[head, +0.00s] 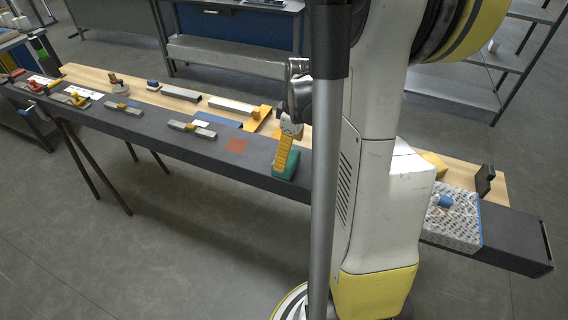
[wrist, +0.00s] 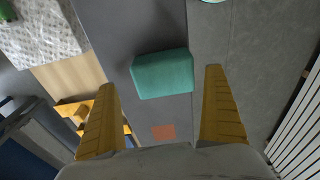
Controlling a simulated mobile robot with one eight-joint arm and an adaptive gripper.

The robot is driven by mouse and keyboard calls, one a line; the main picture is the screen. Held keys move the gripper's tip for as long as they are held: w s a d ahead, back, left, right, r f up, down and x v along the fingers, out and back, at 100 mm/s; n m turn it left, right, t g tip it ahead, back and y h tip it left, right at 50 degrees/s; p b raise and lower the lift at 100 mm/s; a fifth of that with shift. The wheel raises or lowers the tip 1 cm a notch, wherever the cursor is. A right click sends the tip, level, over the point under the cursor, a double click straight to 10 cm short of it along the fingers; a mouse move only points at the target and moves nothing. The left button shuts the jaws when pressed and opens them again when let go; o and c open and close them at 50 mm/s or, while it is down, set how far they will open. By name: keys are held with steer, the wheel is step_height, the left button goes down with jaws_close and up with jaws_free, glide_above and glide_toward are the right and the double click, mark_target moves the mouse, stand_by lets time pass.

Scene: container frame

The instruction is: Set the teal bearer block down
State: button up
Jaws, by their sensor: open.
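The teal bearer block (wrist: 163,75) lies on the dark grey beam in the wrist view, ahead of and between the finger lines. It also shows in the head view (head: 287,166), on the beam just below my gripper. My gripper (wrist: 158,105) has its two yellow fingers spread wide apart, with a clear gap between each finger and the block. In the head view the yellow fingers (head: 284,152) point down at the block and partly cover it. The dark grey beam (head: 200,143) bears the block near its front edge.
A reddish-brown square patch (head: 236,146) marks the beam left of the block. Yellow blocks (head: 258,115) and several bars lie on the wooden strip behind. A patterned white box (head: 455,222) with a blue item stands at the right end. Bare beam lies around the patch.

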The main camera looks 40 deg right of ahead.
steer(key=f+b, duration=0.1)
steer(key=f, duration=0.2)
steer(key=f+b, duration=0.1)
steer(key=f, duration=0.1)
steer(key=shift+w+a+b, duration=0.1)
steer(key=shift+a+b, duration=0.25)
steer(key=shift+c, duration=0.3)
steer(key=c, duration=1)
steer(key=shift+o, duration=0.2)
steer(key=shift+r, duration=0.1)
